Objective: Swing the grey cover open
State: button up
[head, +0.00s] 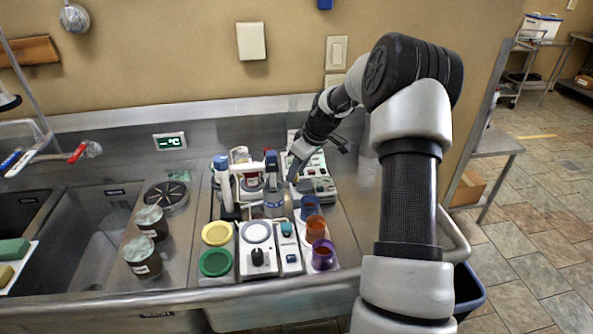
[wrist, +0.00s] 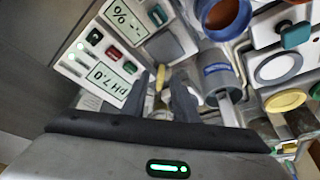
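A white instrument box (head: 314,164) stands at the back right of the counter group. In the wrist view the box (wrist: 88,72) shows a pH display and a percent display. A grey square panel (wrist: 170,46) lies beside the displays; it looks flat and may be the grey cover, but I cannot tell for sure. My gripper (head: 294,176) is low beside the box. In the wrist view its two dark fingers (wrist: 164,98) are apart, with a small yellowish piece (wrist: 159,78) showing between or beyond them. I cannot tell whether they touch anything.
Blue, orange (head: 316,228) and purple (head: 323,254) cups stand in a row in front of the box. A blue-topped bottle (head: 273,184) is close left of my gripper. Yellow and green lids (head: 215,262) lie further forward. Two dark jars (head: 142,257) stand by the sink.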

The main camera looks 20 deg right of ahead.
grip_shut()
dwell(1.2)
